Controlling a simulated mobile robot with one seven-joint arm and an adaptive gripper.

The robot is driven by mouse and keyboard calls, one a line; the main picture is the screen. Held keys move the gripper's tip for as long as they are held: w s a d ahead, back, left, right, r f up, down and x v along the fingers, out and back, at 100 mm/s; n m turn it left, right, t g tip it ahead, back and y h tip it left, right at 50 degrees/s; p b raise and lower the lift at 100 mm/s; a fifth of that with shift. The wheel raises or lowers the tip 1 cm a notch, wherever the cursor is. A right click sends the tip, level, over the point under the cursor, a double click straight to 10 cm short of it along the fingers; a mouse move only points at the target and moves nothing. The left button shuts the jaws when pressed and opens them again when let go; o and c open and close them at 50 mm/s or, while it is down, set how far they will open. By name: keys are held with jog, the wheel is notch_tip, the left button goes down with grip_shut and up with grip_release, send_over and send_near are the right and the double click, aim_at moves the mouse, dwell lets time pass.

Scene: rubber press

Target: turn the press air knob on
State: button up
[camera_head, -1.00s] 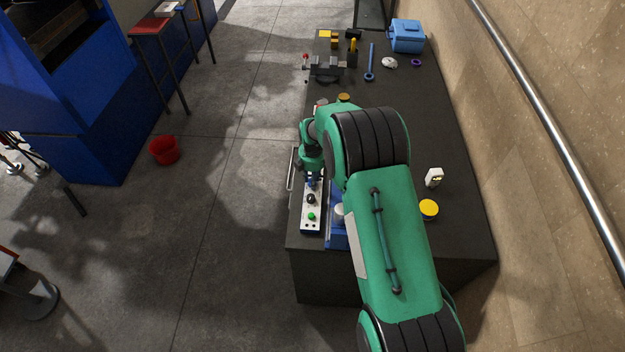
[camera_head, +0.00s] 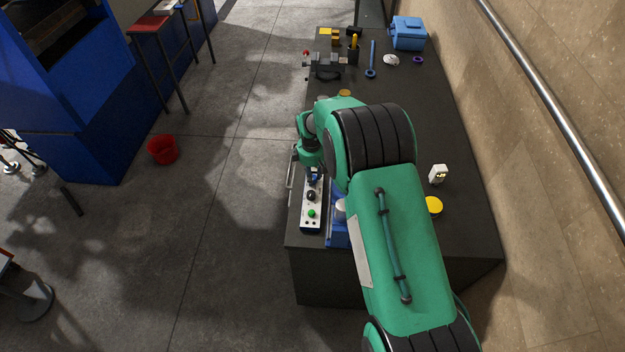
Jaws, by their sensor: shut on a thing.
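The press's control panel (camera_head: 312,222) is a narrow pale plate on the near left part of the dark bench. It carries a green button (camera_head: 311,213) and a black knob (camera_head: 311,196). At its far end a small blue knob (camera_head: 314,181) shows just under my gripper (camera_head: 313,174). My gripper points down there and is shut on what looks like this blue knob. The fingertips are small and partly hidden by my wrist, so the knob's turn angle cannot be read. The blue press base (camera_head: 337,234) stands right of the panel, largely covered by my green arm.
The dark bench (camera_head: 468,235) holds a white gauge-like box (camera_head: 438,174) and a yellow round lid (camera_head: 434,205) right of my arm. A vise (camera_head: 326,66), blue toolbox (camera_head: 408,33) and wrench (camera_head: 372,60) lie farther back. The floor left of the bench is clear near the panel.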

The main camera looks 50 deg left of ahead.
jog(key=m+b, duration=0.3)
jog(key=m, duration=0.3)
jog(key=shift+f+b, duration=0.15)
jog(key=shift+b, duration=0.25)
jog(key=m+b, duration=0.2)
jog(key=m, duration=0.4)
jog(key=shift+m+h, duration=0.3)
jog(key=shift+h, duration=0.1)
jog(key=o, duration=1.2)
jog(key=shift+c, duration=0.2)
jog(key=shift+r, duration=0.25)
notch_tip(320, 180, up, 12)
jog(key=shift+s+a+f, duration=0.15)
jog(key=shift+s+a, duration=0.1)
jog(key=shift+s, duration=0.1)
